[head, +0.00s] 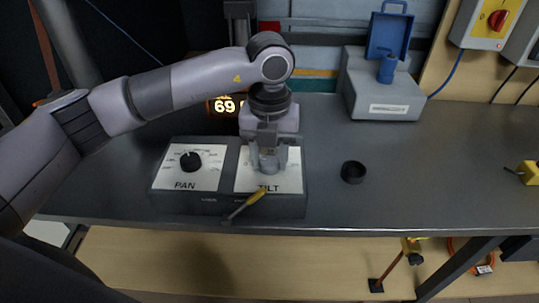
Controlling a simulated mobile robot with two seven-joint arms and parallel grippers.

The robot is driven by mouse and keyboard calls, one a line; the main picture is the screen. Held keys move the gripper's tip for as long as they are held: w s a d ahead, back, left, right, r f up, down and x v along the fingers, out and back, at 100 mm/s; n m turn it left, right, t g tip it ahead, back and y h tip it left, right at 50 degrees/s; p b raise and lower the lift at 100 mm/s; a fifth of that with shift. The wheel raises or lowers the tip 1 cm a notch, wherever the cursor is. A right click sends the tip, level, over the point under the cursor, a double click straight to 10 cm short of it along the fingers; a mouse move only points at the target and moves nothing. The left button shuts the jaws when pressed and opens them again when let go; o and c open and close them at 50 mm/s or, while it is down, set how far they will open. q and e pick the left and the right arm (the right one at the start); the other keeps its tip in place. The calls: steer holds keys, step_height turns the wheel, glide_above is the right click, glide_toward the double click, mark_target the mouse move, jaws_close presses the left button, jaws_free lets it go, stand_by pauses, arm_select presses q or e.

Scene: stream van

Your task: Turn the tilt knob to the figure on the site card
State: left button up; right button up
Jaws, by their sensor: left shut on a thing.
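My left gripper (267,158) points down over the TILT plate (290,184) and is shut on the tilt knob, which my fingers mostly hide. The TILT scale is largely covered by the gripper. Left of it on the same dark control box (180,204) is the PAN plate with its black pan knob (191,161). A lit display (223,106) behind the box reads 69, and my arm covers part of it. I cannot make out a site card. My right gripper is not in view.
A black round cup or cap (353,172) stands on the grey bench to the right. A grey case with a blue bracket (384,88) stands behind. The bench's right side is mostly clear.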

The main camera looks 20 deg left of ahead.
mark_target(269, 161)
arm_select(q)
steer(key=shift+r+n, duration=0.15)
steer(key=shift+n, duration=0.35)
steer(key=o, duration=1.1)
steer(key=shift+c, duration=0.2)
step_height(269, 161, up, 7)
steer(key=shift+r, duration=0.1)
steer(key=shift+s, duration=0.1)
